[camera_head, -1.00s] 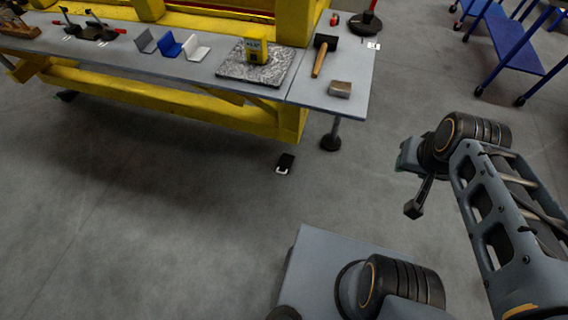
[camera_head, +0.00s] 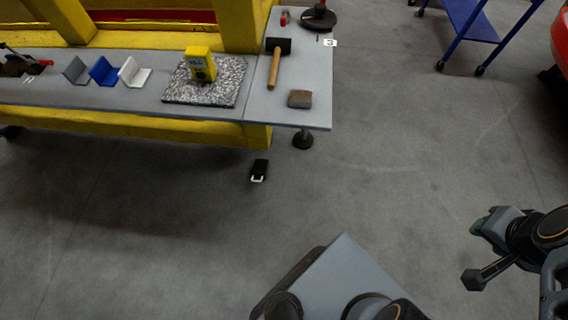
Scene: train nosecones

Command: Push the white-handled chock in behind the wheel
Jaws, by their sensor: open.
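The small black chock (camera_head: 260,166) with a white handle (camera_head: 257,179) lies on the floor just in front of the grey-topped table's right part. Its handle faces toward me. A dark round wheel or foot (camera_head: 303,140) stands under the table's right end, to the right of the chock and a little farther back. The chock and this wheel are apart. My gripper (camera_head: 483,226) is at the right side of the view, raised, open and far from the chock. Its fingertips are small and partly unclear here.
The table (camera_head: 215,115) carries a yellow device (camera_head: 200,65) on a speckled slab, a mallet (camera_head: 275,66), a brown block (camera_head: 300,99) and coloured angle pieces. A yellow frame (camera_head: 150,122) runs beneath. A blue cart (camera_head: 470,25) stands back right. The floor between is clear.

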